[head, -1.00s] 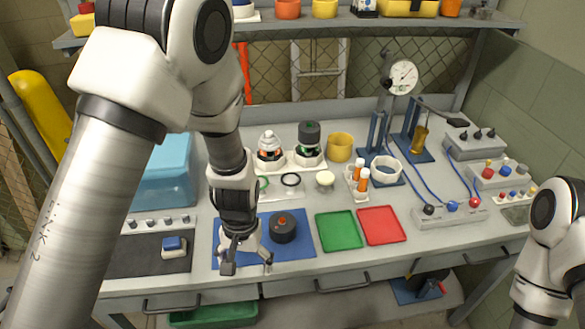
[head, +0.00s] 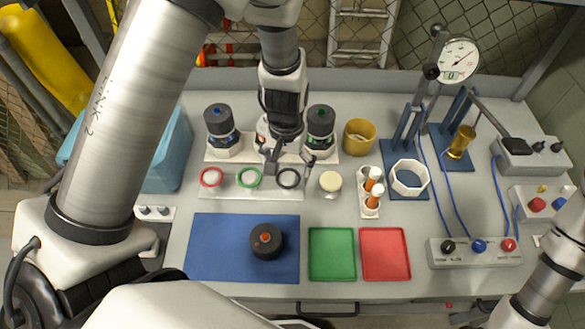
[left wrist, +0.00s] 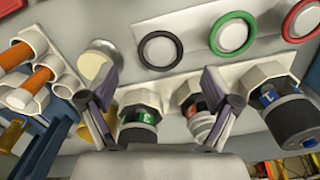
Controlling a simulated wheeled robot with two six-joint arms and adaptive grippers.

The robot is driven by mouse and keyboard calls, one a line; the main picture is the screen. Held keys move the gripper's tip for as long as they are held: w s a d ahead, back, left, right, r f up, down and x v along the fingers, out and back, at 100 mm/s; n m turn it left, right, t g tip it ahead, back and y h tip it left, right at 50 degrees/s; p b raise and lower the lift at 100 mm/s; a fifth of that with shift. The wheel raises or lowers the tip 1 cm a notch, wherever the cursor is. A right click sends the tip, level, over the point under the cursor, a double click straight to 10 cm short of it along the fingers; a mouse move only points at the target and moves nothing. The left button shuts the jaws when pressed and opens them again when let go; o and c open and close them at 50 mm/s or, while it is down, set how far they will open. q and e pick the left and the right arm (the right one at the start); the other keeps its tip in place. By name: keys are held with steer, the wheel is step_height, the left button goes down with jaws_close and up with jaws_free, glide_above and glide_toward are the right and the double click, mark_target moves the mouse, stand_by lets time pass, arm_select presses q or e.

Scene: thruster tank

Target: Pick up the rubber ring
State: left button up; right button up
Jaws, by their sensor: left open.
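Three rings lie in a row on a pale strip: a red ring (head: 211,177), a green ring (head: 249,177) and a black ring (head: 288,178). In the left wrist view the black ring (left wrist: 160,50), the green ring (left wrist: 233,34) and the red ring (left wrist: 301,20) show clear of my fingers. My left gripper (head: 290,163) is open and empty, just behind the black ring in the head view. In the left wrist view its fingers (left wrist: 159,90) are spread apart, with the black ring beyond and between them. My right gripper is out of view.
Several capped bottles, including a green-marked one (head: 320,128), stand close behind my left gripper. A blue mat (head: 215,250) with a dark round part (head: 266,241) lies in front.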

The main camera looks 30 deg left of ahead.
mark_target(287, 179)
arm_select(q)
step_height(287, 179, down, 4)
steer(key=shift+a+f+p, duration=0.1)
steer(key=shift+f+p, duration=0.05)
steer(key=shift+p, duration=0.2)
steer(key=shift+w+f, duration=0.35)
steer(key=shift+s+r, duration=0.15)
steer(key=shift+s, duration=0.2)
steer(key=shift+w+f+b, duration=0.15)
steer(key=shift+f+b, duration=0.15)
steer(key=shift+r, duration=0.1)
steer(key=shift+c, duration=0.3)
steer(key=c, duration=0.8)
